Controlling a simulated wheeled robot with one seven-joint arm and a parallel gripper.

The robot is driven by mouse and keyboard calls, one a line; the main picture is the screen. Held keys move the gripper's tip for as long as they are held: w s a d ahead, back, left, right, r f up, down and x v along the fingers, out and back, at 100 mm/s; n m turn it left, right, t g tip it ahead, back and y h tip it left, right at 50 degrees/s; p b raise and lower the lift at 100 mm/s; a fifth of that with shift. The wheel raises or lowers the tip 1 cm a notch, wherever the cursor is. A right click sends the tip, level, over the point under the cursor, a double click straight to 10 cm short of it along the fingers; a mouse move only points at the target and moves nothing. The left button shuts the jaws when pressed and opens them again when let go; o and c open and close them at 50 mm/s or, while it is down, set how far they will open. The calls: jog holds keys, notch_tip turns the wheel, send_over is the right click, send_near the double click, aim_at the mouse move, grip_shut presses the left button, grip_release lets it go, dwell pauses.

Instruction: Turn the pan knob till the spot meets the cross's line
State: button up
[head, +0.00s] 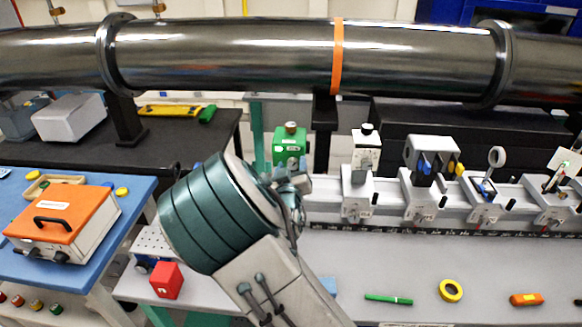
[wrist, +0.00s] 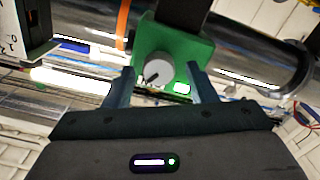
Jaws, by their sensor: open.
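A green box (head: 290,148) stands at the left end of the rail in the head view, with a round knob (head: 291,127) on top. In the wrist view the green box (wrist: 203,50) carries a grey round knob (wrist: 158,67) with a dark pointer line. My gripper (wrist: 160,74) is open, its two fingers apart to left and right of the knob; I cannot tell how near they are in depth. In the head view my wrist partly covers the box's lower part.
Several mounts, including a white one (head: 366,155), stand along the rail right of the green box. A large steel pipe (head: 230,55) runs above. A green pen (head: 388,299), yellow tape roll (head: 451,290) and red block (head: 167,280) lie on the bench.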

jog(key=s+b, duration=0.2)
jog(key=s, duration=1.1)
jog(key=shift+s+a, duration=0.25)
jog(key=shift+s, duration=0.1)
jog(key=d+f+m+g+y, duration=0.2)
jog(key=d+f+m+g, duration=0.1)
jog(key=d+g, duration=0.3)
jog(key=s+d+r+g, duration=0.3)
jog(key=s+d, duration=0.3)
jog(key=s, duration=0.4)
jog(key=s+d+r+g+h, duration=0.1)
jog(key=s+d+r+g, duration=0.2)
jog(key=s, duration=0.7)
jog(key=d+g, duration=0.2)
jog(key=d, duration=0.2)
jog(key=shift+s+r+m+g, duration=0.15)
jog(key=shift+m+g, duration=0.15)
jog(key=shift+m, duration=0.1)
